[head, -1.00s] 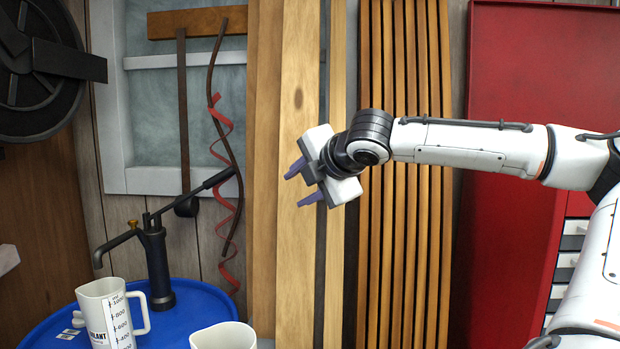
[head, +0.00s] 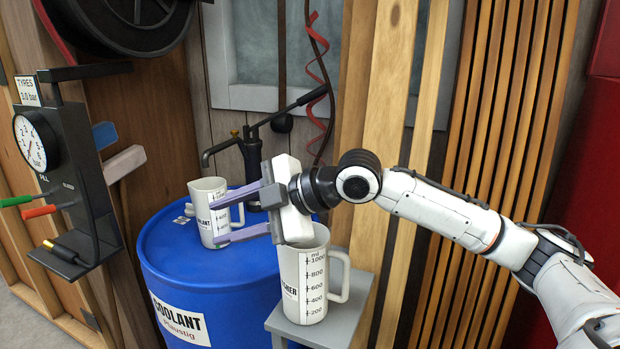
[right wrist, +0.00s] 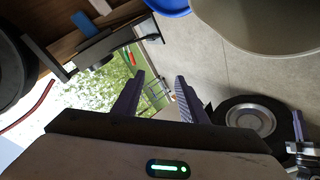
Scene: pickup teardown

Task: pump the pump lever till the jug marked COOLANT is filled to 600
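The white jug marked COOLANT (head: 206,190) stands upright on the blue drum (head: 165,262), partly covered by my gripper's fingers; its fill level cannot be read. The black pump (head: 250,155) rises from the drum behind it, its spout above the jug. The pump lever (head: 290,112) slants up to the right. My right gripper (head: 214,222) is open and empty, pointing left, in front of the pump's base and the jug in the picture, with the lever above it. Its fingers also show apart in the right wrist view (right wrist: 159,78).
A second white jug (head: 316,275), its label ending in SHER, stands on a grey stool (head: 345,318) below my right gripper. A tyre gauge stand (head: 75,185) is at the left. A red spiral (head: 318,75) hangs near the lever's end. Wooden boards (head: 385,100) stand behind my arm.

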